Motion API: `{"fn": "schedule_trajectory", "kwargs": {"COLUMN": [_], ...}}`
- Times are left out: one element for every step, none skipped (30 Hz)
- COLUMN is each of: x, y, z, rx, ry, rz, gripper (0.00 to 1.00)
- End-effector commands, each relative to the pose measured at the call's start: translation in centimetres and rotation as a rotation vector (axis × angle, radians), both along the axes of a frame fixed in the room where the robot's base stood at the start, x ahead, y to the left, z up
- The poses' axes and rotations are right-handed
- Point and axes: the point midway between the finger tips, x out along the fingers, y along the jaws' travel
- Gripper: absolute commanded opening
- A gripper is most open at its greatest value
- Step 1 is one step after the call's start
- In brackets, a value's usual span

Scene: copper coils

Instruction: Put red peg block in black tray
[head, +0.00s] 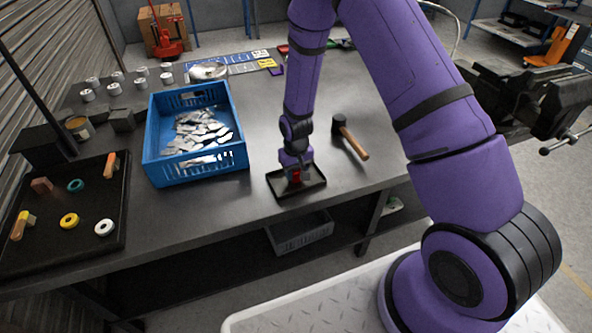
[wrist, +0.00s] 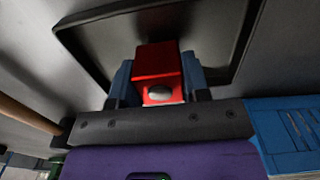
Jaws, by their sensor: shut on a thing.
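The red peg block (wrist: 157,62) is between the blue fingers of my gripper (wrist: 157,85) in the wrist view, with a grey round peg end on its near face. In the head view the red block (head: 295,175) shows small under my gripper (head: 295,172), over the black tray (head: 317,186). The black tray (wrist: 85,28) also shows in the wrist view, behind the block. My gripper is shut on the block. I cannot tell whether the block touches the tray floor.
A blue crate (head: 153,150) of metal pieces stands left of the tray. A hammer (head: 350,140) lies to its right. A larger dark tray (head: 95,215) with rings and pegs is at far left. The table's front edge is close to the black tray.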

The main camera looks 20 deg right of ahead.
Motion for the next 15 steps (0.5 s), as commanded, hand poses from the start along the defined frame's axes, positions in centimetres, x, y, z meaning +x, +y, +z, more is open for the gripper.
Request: {"fn": "schedule_trajectory", "kwargs": {"x": [-0.01,-0.01,-0.02,-0.03,-0.03,-0.03,-0.03,-0.03,-0.02,-0.03,-0.03,-0.02,-0.02,-0.02,-0.02], "y": [0.0,0.0,0.0,0.0,0.0,0.0,0.0,0.0,0.0,0.0,0.0,0.0,0.0,0.0,0.0], "z": [-0.14,-0.21,-0.3,-0.35,-0.39,-0.41,-0.42,-0.42,-0.42,-0.42,-0.42,-0.41,-0.41,-0.41,-0.41], "rx": [0.0,0.0,0.0,0.0,0.0,0.0,0.0,0.0,0.0,0.0,0.0,0.0,0.0,0.0,0.0], "ry": [0.0,0.0,0.0,0.0,0.0,0.0,0.0,0.0,0.0,0.0,0.0,0.0,0.0,0.0,0.0], "rz": [0.0,0.0,0.0,0.0,0.0,0.0,0.0,0.0,0.0,0.0,0.0,0.0,0.0,0.0,0.0], "gripper": [0.22,0.22,0.22,0.22,0.22,0.22,0.22,0.22,0.22,0.22,0.22,0.45,0.52,0.58,0.68]}}
